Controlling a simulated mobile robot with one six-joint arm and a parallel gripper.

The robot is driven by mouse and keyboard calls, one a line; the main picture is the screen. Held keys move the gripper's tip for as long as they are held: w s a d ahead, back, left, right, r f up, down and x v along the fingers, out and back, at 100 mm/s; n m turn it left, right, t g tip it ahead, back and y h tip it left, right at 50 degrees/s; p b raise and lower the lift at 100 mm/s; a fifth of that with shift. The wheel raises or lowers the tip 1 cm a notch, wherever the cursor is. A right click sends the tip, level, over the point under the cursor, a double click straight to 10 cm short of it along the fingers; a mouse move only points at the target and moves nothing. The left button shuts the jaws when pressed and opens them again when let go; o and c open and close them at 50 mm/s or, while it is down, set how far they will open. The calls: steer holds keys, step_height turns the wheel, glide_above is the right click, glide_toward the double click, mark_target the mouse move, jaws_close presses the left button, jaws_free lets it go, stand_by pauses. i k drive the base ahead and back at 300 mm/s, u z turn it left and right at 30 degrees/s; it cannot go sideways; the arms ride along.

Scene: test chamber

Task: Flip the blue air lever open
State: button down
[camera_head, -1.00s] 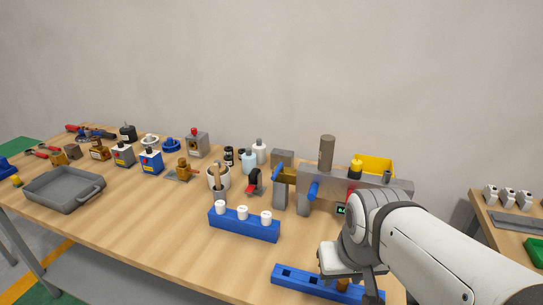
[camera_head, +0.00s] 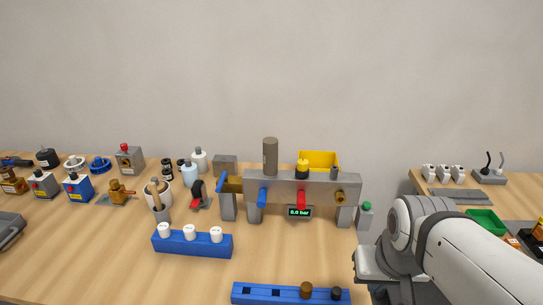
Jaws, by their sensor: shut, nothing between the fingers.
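The grey test stand (camera_head: 330,188) stands on the wooden bench near the middle. A blue lever (camera_head: 262,198) hangs downward on its front face, left of a red lever (camera_head: 301,200). A second blue lever (camera_head: 221,184) sits on a brass valve (camera_head: 234,186) at the stand's left end. I cannot tell which of the two is the air lever. The display (camera_head: 299,212) reads 0.0 bar. My gripper (camera_head: 406,293) is at the lower right, in front of and right of the stand, apart from the levers. It is shut and empty; its tips are partly cut off below.
A blue rack (camera_head: 192,245) with white caps and a blue block (camera_head: 268,293) with dark plugs lie in front of the stand. A green-topped bottle (camera_head: 366,214) stands to its right. Several tools and boxes crowd the left.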

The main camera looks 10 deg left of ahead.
mark_target(224, 176)
steer(key=z, duration=0.45)
steer(key=k, duration=1.7)
steer(key=u, duration=0.8)
steer(key=i, duration=1.7)
steer(key=u, duration=0.05)
